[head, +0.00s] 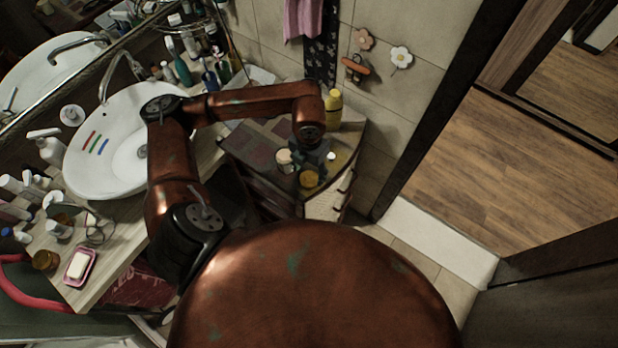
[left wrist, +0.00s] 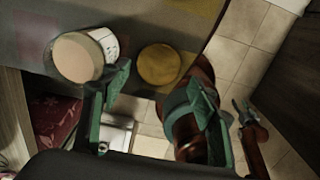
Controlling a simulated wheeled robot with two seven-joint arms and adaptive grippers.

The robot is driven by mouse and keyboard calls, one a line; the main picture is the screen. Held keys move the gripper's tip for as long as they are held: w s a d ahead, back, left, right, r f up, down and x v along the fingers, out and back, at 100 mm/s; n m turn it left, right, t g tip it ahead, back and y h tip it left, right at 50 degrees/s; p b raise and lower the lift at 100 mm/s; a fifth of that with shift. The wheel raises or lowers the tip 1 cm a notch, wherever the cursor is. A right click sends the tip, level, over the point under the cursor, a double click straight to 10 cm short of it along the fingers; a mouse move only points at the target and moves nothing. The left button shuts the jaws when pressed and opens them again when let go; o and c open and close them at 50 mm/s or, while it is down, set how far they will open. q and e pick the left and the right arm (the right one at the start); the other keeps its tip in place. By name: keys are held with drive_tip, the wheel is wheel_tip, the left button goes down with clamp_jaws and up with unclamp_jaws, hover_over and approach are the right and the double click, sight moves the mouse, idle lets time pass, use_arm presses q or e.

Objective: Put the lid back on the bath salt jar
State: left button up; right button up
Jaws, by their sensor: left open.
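A pale round jar (head: 285,158) with a white side stands on the small corner cabinet. In the left wrist view the jar (left wrist: 78,57) shows a beige round top and a printed label; I cannot tell whether the beige is its contents. An amber-yellow round piece, which looks like the lid (head: 309,178), lies beside the jar, apart from it, near the cabinet's front edge. It also shows in the left wrist view (left wrist: 158,64). My left gripper (head: 313,156) is open and empty above the cabinet, close to both. Its green fingers (left wrist: 160,100) are spread below the lid in the wrist view.
A yellow bottle (head: 333,107) stands at the cabinet's back, with a small white item (head: 331,156) near its right edge. The white basin (head: 115,145) and a counter crowded with bottles are at the left. Open floor (head: 500,165) lies at the right.

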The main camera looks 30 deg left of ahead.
sight(309, 178)
use_arm(q)
wheel_tip(309, 178, down, 4)
drive_tip(key=shift+w+p, duration=0.15)
drive_tip(key=shift+p, duration=0.15)
drive_tip(key=shift+a, duration=0.1)
drive_tip(key=c, duration=0.6)
